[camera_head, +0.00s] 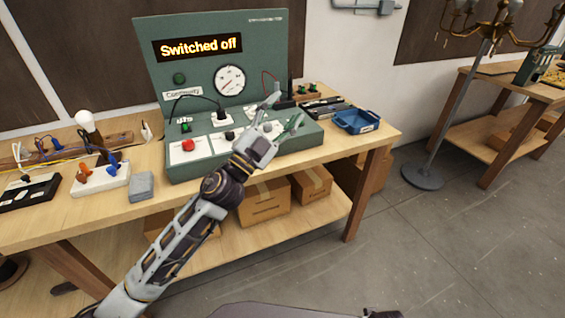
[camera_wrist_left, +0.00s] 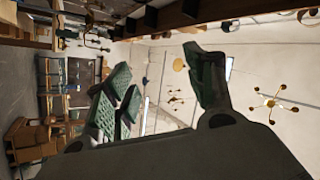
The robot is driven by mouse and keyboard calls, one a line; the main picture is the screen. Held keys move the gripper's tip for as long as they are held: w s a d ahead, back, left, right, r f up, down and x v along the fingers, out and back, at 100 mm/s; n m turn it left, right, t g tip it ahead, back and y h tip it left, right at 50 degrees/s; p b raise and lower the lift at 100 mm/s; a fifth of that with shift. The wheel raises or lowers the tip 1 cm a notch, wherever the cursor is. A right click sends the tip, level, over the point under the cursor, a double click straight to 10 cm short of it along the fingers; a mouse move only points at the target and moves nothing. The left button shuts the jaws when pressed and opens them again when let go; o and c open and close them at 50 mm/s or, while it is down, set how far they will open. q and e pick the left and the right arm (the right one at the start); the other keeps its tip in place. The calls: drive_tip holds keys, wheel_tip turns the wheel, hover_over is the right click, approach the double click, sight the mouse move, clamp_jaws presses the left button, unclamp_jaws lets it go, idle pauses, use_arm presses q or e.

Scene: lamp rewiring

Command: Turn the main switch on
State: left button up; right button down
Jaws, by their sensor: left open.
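The green test panel (camera_head: 223,62) stands on the workbench, and its display (camera_head: 198,47) reads "Switched off". Its sloped front carries a red button (camera_head: 188,145), a black knob (camera_head: 229,135) and small sockets with leads. I cannot tell which control is the main switch; part of the front's right side is hidden behind my gripper. My left gripper (camera_head: 286,107) is open and empty, in front of and over the right half of the panel front. In the left wrist view its green-padded fingers (camera_wrist_left: 165,85) are spread apart, with nothing between them. My right gripper is not in view.
A blue tray (camera_head: 357,121) lies right of the panel, near the bench edge. A bulb (camera_head: 86,121), a white switch block (camera_head: 100,180) and a grey block (camera_head: 140,187) lie to the left. A brass chandelier stand (camera_head: 455,90) stands on the floor at right.

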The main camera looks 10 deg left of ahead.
use_arm(q)
drive_tip(key=s+d+f+m+g+h, duration=0.2)
drive_tip(key=d+m+g, duration=0.2)
drive_tip(key=m+g, duration=0.45)
drive_tip(key=s+d+f+m+g+h, duration=0.1)
drive_tip(key=d+f+m+g+h, duration=0.1)
drive_tip(key=d+m+g, duration=0.5)
drive_tip(key=w+a+f+y, duration=0.3)
drive_tip(key=a+y, duration=0.3)
drive_tip(key=a, duration=0.5)
drive_tip(key=w+a+f+y, duration=0.2)
drive_tip(key=w+a+y, duration=0.2)
drive_tip(key=a+y, duration=0.5)
drive_tip(key=a+r+n+y, duration=0.2)
drive_tip(key=a+r, duration=0.1)
drive_tip(key=a, duration=0.7)
drive_tip(key=s+a+r+n+g+y, duration=0.1)
drive_tip(key=a+r+n+y, duration=0.1)
drive_tip(key=a, duration=0.7)
drive_tip(key=shift+a+r+y, duration=0.4)
drive_tip(key=shift+r, duration=0.35)
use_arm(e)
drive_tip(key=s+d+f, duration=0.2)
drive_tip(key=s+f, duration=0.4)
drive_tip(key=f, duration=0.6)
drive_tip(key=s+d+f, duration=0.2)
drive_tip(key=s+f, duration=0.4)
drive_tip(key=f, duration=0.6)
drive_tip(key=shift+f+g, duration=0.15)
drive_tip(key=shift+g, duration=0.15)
